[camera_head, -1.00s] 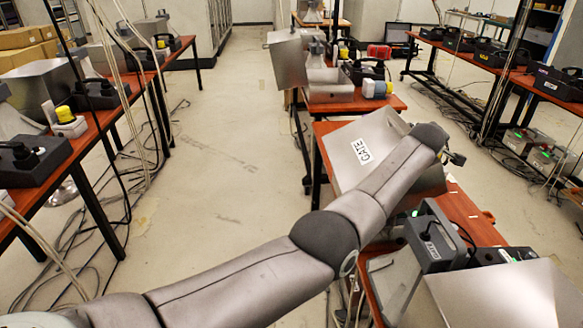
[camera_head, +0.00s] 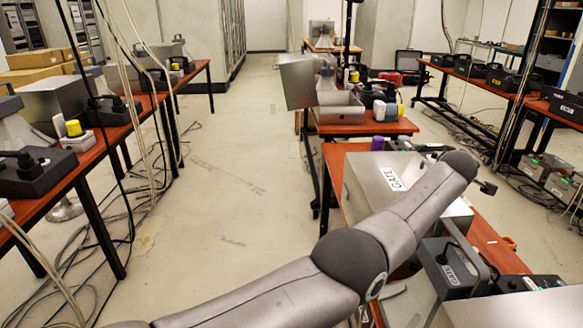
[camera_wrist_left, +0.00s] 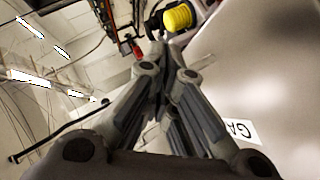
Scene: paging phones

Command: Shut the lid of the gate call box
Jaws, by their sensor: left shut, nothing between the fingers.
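The gate call box (camera_head: 459,213) is a grey metal box on the red-brown table at the right. Its broad metal lid (camera_head: 361,188) carries a white GATE label (camera_head: 393,179). My left arm crosses in front of both, so I cannot tell the exact angle of the lid. My left gripper is mostly hidden behind its wrist in the head view. In the left wrist view its fingers (camera_wrist_left: 168,55) are shut and empty, with the lid's smooth face (camera_wrist_left: 265,75) and part of the label close on the right. Contact cannot be told. My right gripper is not in view.
A dark handset unit labelled GATE (camera_head: 448,268) stands nearer on the same table. A purple-capped item (camera_head: 378,144) is behind the lid. Another metal box with an open lid (camera_head: 296,82) stands on the farther table.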

